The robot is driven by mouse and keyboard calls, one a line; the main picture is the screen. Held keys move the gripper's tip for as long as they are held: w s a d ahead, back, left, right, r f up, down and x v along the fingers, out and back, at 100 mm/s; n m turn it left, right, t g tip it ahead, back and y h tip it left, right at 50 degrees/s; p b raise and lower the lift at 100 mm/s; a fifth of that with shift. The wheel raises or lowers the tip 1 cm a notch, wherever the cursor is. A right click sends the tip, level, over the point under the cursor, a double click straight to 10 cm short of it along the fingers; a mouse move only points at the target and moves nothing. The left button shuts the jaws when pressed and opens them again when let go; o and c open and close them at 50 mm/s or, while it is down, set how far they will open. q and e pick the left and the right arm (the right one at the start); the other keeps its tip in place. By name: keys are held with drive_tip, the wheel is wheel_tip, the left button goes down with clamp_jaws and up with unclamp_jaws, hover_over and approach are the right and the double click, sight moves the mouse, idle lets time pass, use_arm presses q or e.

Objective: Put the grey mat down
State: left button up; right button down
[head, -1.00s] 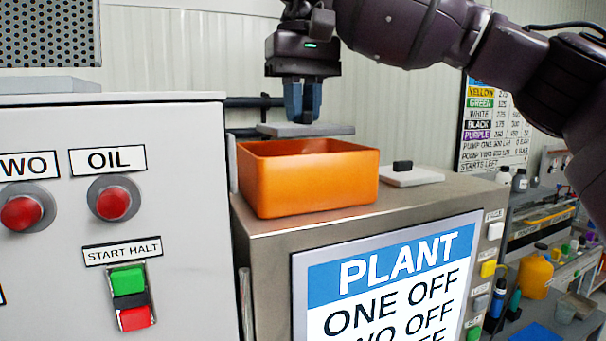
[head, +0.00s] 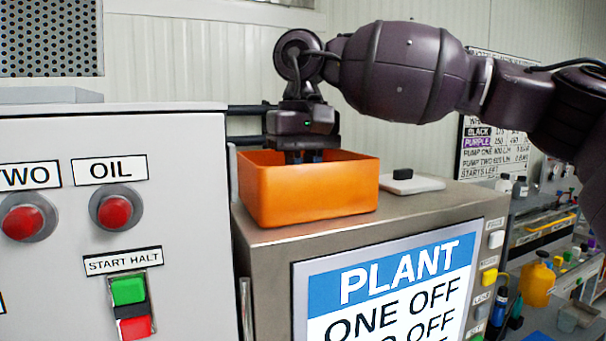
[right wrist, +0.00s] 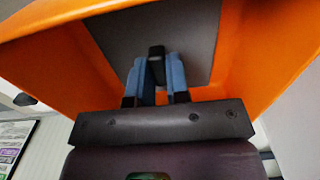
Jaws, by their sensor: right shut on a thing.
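The grey mat (right wrist: 195,32) shows in the right wrist view as a flat dark plate with a black knob (right wrist: 157,52). It is inside the orange box (head: 312,198), which stands open on top of the metal cabinet. My right gripper (head: 303,157) reaches down into the box from above. In the right wrist view its blue fingers (right wrist: 157,70) are shut on the knob. The box's front wall hides the mat and fingertips in the head view. I cannot tell whether the mat touches the box floor. My left gripper is not in view.
A white mat (head: 425,187) with a black knob lies on the cabinet top (head: 455,200), right of the box. A light grey control panel (head: 70,250) with buttons stands at the left. A cluttered bench with an orange jug (head: 538,283) is at the lower right.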

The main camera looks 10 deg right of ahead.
drive_tip(key=c, duration=1.6)
unclamp_jaws()
drive_tip(key=shift+f, duration=0.15)
drive_tip(key=o, duration=0.5)
wheel_tip(320, 180, up, 12)
drive_tip(key=shift+r, duration=0.25)
drive_tip(key=shift+f, duration=0.1)
